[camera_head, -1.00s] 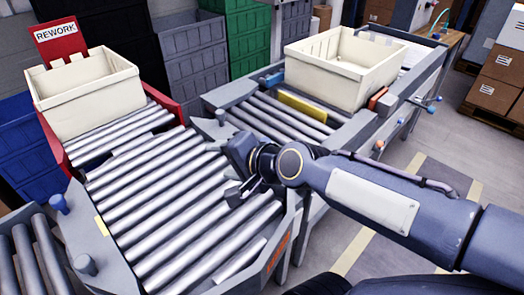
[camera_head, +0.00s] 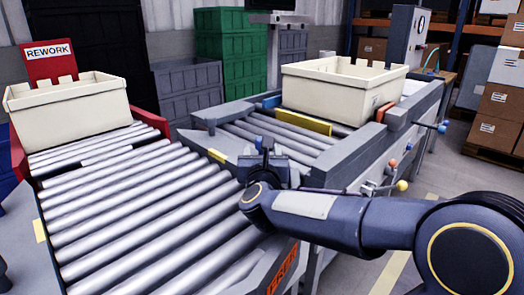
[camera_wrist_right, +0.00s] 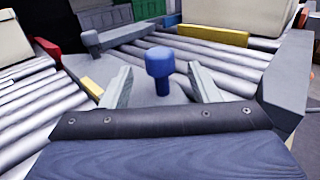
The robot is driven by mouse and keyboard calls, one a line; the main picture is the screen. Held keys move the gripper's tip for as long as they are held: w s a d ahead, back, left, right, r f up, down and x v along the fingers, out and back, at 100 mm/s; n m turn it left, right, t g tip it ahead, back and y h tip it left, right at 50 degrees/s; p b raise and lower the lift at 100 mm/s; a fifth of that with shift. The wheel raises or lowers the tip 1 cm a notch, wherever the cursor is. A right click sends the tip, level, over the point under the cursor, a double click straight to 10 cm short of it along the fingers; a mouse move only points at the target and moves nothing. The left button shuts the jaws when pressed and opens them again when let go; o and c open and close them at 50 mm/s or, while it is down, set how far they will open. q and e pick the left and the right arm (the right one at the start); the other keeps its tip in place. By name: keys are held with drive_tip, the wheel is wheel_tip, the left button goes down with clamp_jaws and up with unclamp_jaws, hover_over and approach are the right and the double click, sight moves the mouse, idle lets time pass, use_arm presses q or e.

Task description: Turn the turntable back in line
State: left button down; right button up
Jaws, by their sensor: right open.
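The turntable (camera_head: 150,215) is a grey-framed deck of metal rollers in the head view's lower left. Its rollers run up to the rework lane (camera_head: 95,152), and it sits at an angle to the straight conveyor (camera_head: 275,138) on the right. A blue knob (camera_wrist_right: 160,62) on a post stands on the turntable's grey corner plate, beside a yellow mark (camera_wrist_right: 92,88). My right gripper (camera_wrist_right: 160,84) is open, with one finger on each side of the knob and gaps visible. In the head view the right gripper (camera_head: 262,150) hides part of that corner. My left gripper is out of view.
A cream tote (camera_head: 68,105) sits on the rework lane by a red REWORK sign (camera_head: 52,62). Another cream tote (camera_head: 340,85) stands on the straight conveyor, behind a yellow bar (camera_head: 303,122). Colored knobs (camera_head: 393,163) stick out from the conveyor's right side.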

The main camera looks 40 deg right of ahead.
drive_tip(key=x, duration=0.7)
drive_tip(key=shift+w, duration=0.1)
drive_tip(key=shift+c, duration=0.2)
clamp_jaws()
